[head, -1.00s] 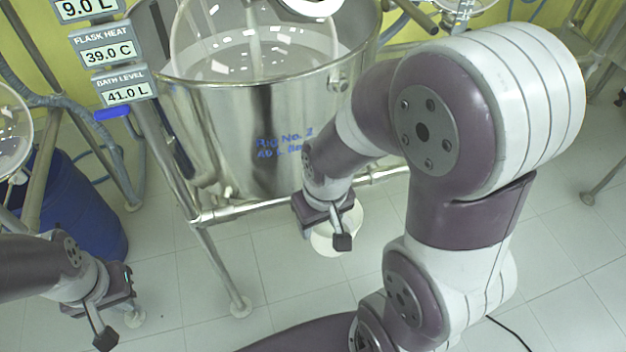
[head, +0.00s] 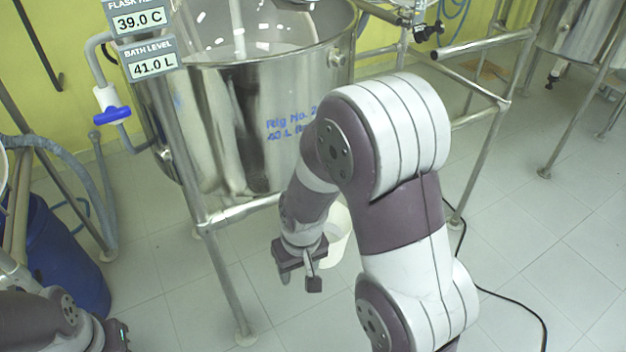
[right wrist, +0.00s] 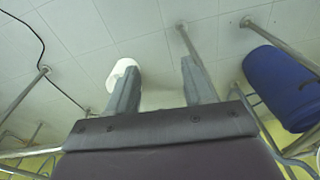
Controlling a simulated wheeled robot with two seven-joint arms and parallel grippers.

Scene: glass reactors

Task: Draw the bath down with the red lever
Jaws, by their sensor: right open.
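The bath (head: 225,125) is a large polished steel vessel marked "Rig No. 2", in the upper middle of the head view, with liquid and glass inside. Its bath level display (head: 152,63) reads 41.0 L. No red lever shows in either view. A blue-handled valve (head: 112,112) is on a grey pipe left of the bath. My right gripper (head: 300,282) is open and empty, below and in front of the bath. Its spread fingers (right wrist: 158,75) show in the right wrist view. My left gripper is mostly cut off at the lower left; its fingers are hidden.
A white bucket (head: 337,232) stands on the floor behind my right gripper, partly hidden by my arm. A blue drum (head: 62,255) is at the left. Steel frame legs (head: 228,285) rise under the bath. A black cable crosses the right floor, which is mostly clear.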

